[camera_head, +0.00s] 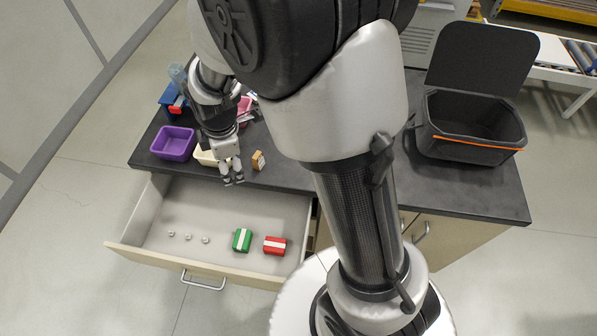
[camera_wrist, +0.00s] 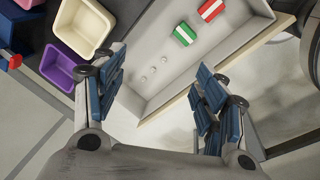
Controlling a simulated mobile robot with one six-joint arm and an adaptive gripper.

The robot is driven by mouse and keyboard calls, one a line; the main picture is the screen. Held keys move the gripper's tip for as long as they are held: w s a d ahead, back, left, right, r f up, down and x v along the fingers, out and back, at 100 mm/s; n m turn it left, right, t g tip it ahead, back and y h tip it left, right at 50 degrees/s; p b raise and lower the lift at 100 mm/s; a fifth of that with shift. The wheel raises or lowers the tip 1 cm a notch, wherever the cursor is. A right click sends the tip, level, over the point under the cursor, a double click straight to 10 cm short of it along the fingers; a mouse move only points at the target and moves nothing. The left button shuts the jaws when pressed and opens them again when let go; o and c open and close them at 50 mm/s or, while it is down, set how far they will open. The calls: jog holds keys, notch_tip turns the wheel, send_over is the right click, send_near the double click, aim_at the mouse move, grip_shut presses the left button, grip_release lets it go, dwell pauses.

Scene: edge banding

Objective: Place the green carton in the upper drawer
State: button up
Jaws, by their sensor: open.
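The green carton (camera_head: 242,240), with a white stripe, lies in the open upper drawer (camera_head: 180,215), just left of a red carton (camera_head: 275,246) with a white stripe. The two are apart. In the wrist view the green carton (camera_wrist: 185,33) and red carton (camera_wrist: 211,10) lie at the top, beyond my fingertips. My gripper (camera_head: 233,181) is above the drawer's back part, by the counter edge, apart from both cartons. In the wrist view its blue-padded fingers (camera_wrist: 160,85) are spread wide with nothing between them.
Several small round pieces (camera_head: 188,237) lie in the drawer's left part. On the dark counter (camera_head: 465,190) are a purple bin (camera_head: 173,144), a cream bin (camera_head: 205,158), a small brown box (camera_head: 258,160) and an open black case (camera_head: 470,145). The drawer's middle is clear.

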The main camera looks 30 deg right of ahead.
jog(key=s+d+r+m+t, duration=0.1)
jog(key=s+d+r+m, duration=0.1)
jog(key=s+r+m, duration=0.4)
jog(key=s+d+r+m+t, duration=0.1)
jog(key=s+d+r+m, duration=0.25)
jog(key=r, duration=0.45)
jog(key=s+d+r+m, duration=0.1)
jog(key=s+r+m, duration=0.3)
jog(key=s, duration=0.8)
jog(key=m, duration=0.2)
jog(key=shift+d+m+t, duration=0.3)
jog(key=shift+d+m, duration=0.05)
jog(key=shift+d, duration=0.05)
